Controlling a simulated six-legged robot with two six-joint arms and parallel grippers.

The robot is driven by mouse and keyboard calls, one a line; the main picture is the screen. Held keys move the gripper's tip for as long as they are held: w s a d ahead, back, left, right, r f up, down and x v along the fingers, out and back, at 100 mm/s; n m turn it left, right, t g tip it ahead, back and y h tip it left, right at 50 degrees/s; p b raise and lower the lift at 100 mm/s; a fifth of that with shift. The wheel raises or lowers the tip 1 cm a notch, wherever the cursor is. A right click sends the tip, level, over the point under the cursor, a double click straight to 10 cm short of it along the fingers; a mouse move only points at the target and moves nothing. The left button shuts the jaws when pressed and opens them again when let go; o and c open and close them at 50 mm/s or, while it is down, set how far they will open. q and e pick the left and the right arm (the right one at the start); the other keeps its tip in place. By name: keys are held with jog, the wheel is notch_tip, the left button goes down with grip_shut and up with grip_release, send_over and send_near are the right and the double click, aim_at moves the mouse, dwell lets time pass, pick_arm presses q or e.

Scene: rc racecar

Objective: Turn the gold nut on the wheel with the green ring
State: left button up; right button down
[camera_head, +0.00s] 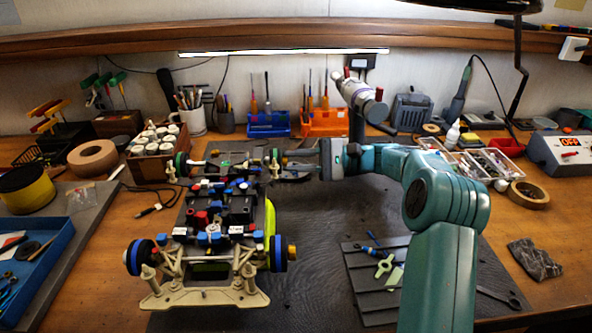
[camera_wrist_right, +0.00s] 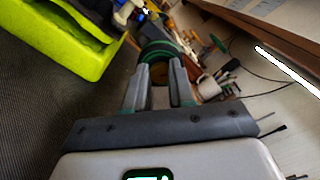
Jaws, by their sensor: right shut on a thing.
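The partly built RC car (camera_head: 222,215) stands on the dark mat, its near wheels ringed blue and its far wheels ringed green. My right gripper (camera_head: 290,163) reaches in from the right to the far right wheel with the green ring (camera_head: 275,161). In the right wrist view this wheel (camera_wrist_right: 160,48) is straight ahead of the fingers. My right gripper (camera_wrist_right: 161,80) is shut on the gold nut (camera_wrist_right: 160,94) at the wheel's outer side; the fingers mostly hide the nut. Another green-ringed wheel (camera_head: 180,164) is at the far left. My left gripper is not in view.
A grey tray (camera_head: 367,286) with tools lies right of the car. Blue (camera_head: 268,126) and orange (camera_head: 325,123) tool holders stand behind. A wooden box of white-capped jars (camera_head: 158,150) stands close to the far left wheel.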

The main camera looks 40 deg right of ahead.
jog(key=n+b, duration=0.4)
jog(key=shift+f+b, duration=0.3)
jog(key=shift+r+n+b, duration=0.15)
jog(key=shift+n+b, duration=1.2)
jog(key=shift+n, duration=0.25)
jog(key=c, duration=0.9)
grip_release()
